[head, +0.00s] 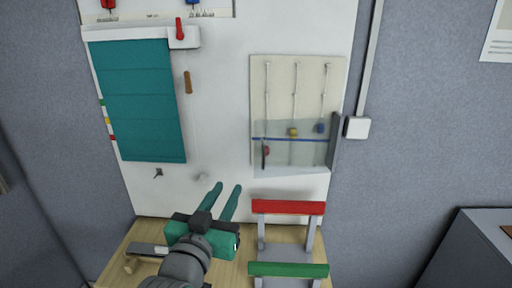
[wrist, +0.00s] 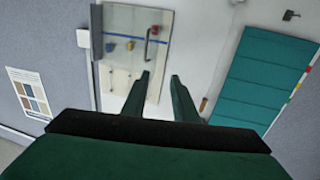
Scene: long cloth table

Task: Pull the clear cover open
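The clear cover (head: 290,158) is a see-through sheet over the lower part of a cream slider panel (head: 280,80) on the white wall board. It lies flat against the panel, with a dark upright handle (head: 264,154) near its left edge and a dark grey strip (head: 334,138) at its right edge. In the wrist view, which is turned over, the cover (wrist: 122,20) is at the upper left with its handle (wrist: 147,45). My gripper (head: 228,188) is open and empty, below and left of the cover. Its fingertips (wrist: 160,77) show apart, not touching the handle.
A teal pleated blind (head: 138,100) hangs left of the panel, with a brown peg (head: 188,82) beside it. A rack with a red bar (head: 288,207) and a green bar (head: 288,269) stands below the panel. A white box (head: 357,127) is on the wall at right.

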